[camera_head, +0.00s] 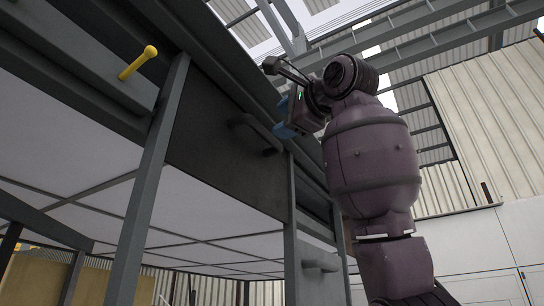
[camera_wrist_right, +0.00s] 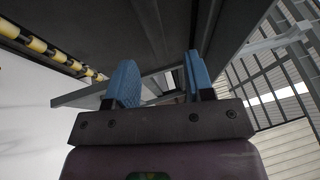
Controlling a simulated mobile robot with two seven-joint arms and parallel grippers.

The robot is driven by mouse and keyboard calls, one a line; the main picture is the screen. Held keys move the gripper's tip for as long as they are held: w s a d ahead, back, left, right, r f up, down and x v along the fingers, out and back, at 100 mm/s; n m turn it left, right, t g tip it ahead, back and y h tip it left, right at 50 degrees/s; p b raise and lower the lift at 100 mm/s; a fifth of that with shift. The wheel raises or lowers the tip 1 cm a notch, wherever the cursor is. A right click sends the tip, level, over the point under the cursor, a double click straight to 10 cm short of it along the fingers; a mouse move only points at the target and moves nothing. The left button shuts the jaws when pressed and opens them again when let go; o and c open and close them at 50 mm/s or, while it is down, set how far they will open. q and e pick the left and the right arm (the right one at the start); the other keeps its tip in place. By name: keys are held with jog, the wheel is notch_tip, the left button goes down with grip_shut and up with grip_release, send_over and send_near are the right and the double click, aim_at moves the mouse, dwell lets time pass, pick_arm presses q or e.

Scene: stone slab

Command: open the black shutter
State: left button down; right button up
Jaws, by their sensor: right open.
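The black shutter (camera_head: 205,125) is a dark panel between two grey posts, under the dark slab edge, in the head view. A dark bar handle (camera_head: 252,130) stands out from its right part. My right gripper (camera_head: 287,117) is just right of and slightly above the handle, apart from it in the picture; its depth gap is hard to judge. In the right wrist view the blue fingers of my right gripper (camera_wrist_right: 162,78) are spread with nothing held between them. Dark surfaces lie beyond them; I cannot make out the handle there. My left gripper is not in view.
Grey posts (camera_head: 150,180) flank the shutter. Another handle (camera_head: 320,264) sits lower right. Yellow rollers (camera_wrist_right: 38,45) line the upper left of the wrist view. Open space lies right of my arm.

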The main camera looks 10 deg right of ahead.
jog(key=v, duration=0.3)
jog(key=shift+s+b, duration=0.2)
jog(key=shift+b, duration=0.2)
